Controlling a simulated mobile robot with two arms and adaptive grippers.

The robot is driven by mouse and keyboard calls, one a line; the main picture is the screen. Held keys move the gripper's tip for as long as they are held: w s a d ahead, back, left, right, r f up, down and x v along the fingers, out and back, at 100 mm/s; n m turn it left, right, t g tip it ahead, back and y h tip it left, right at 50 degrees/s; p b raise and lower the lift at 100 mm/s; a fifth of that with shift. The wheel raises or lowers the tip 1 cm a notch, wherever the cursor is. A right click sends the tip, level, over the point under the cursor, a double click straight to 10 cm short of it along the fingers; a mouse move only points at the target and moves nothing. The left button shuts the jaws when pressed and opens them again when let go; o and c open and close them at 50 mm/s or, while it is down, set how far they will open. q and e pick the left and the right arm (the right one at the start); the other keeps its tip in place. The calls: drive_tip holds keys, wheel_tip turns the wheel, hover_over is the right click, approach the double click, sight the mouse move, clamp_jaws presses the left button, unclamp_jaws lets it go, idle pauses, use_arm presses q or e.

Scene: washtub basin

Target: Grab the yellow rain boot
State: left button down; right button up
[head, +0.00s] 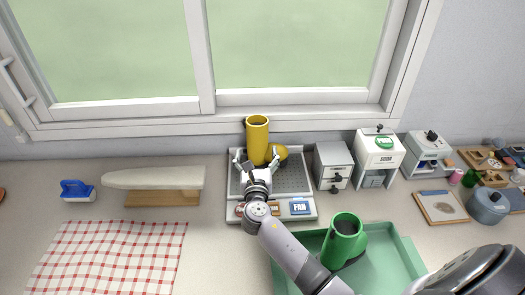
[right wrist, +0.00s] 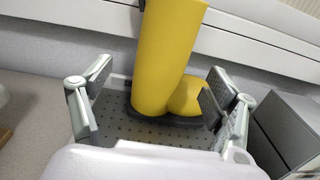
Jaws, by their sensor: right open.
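The yellow rain boot (head: 257,140) stands upright on a grey perforated tray (head: 299,172) by the window, its toe pointing right. In the right wrist view the boot (right wrist: 166,55) shows its tall shaft, its toe and a dark sole. My right gripper (head: 257,161) is open and in front of the boot. In the right wrist view its two fingers (right wrist: 150,108) are spread wide, one on each side of the boot, with gaps between them and the boot. The boot's lower part is partly hidden by the gripper in the head view. My left gripper is not in view.
A small grey drawer box (head: 332,165) stands right of the tray. A green boot (head: 344,240) stands in a green tray (head: 395,262) at the front, near my arm. An ironing board (head: 155,178) and blue brush (head: 77,190) lie left. The window wall is close behind.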

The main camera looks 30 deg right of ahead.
sight(258, 146)
drive_tip(key=x, duration=0.2)
drive_tip(key=shift+w+d+b, duration=0.2)
drive_tip(key=shift+w+b, duration=0.1)
drive_tip(key=b+x, duration=0.2)
drive_tip(key=x, duration=0.2)
drive_tip(key=shift+d, duration=0.2)
drive_tip(key=shift+w+d+r, duration=0.1)
drive_tip(key=shift+w+d, duration=0.1)
drive_tip(key=shift+w, duration=0.3)
drive_tip(key=shift+s+r, duration=0.1)
drive_tip(key=shift+s, duration=0.05)
drive_tip(key=shift+c, duration=0.6)
drive_tip(key=c, duration=0.6)
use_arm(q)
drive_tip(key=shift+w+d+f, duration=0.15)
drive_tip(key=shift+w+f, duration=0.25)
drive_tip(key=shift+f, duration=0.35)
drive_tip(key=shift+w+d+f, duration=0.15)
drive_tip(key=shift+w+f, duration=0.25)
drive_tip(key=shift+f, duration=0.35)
use_arm(e)
drive_tip(key=c, duration=0.8)
drive_tip(key=shift+r, duration=0.1)
